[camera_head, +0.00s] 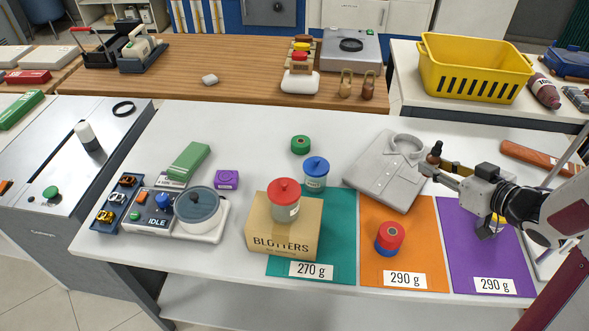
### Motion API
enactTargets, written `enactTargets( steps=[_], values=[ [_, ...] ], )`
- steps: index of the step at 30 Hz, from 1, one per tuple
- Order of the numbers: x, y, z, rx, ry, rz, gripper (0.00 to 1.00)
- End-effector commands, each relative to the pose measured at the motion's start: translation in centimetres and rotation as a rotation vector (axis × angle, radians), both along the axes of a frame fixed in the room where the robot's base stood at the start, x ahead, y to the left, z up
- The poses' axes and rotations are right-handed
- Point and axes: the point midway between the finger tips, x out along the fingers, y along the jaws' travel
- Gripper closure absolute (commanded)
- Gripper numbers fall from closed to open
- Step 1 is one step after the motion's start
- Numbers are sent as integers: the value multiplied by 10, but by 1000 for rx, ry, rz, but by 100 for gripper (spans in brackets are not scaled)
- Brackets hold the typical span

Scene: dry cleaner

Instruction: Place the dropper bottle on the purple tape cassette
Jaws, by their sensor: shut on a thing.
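The small dark brown dropper bottle (434,156) is in my gripper (432,168), over the right edge of the folded grey shirt. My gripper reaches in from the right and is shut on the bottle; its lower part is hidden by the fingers. The purple tape cassette (227,180) lies on the white table left of centre, far to the left of my gripper. Its top looks bare.
A green block (189,160) and a scale with a round grey pot (199,207) are left of the cassette. A box (261,235) bearing a red-lidded jar (284,200), a blue-lidded jar (315,175) and a green roll (300,144) stand between cassette and gripper. The folded shirt (380,177) lies below.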

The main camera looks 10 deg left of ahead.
Motion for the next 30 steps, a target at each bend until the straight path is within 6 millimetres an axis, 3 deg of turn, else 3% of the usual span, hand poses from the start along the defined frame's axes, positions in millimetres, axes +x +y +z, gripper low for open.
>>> enactTargets(
  steps=[15,30],
  values=[
    [67,111,0,0,3,230,100],
    [104,244,0,-2,2,441,100]
  ],
)
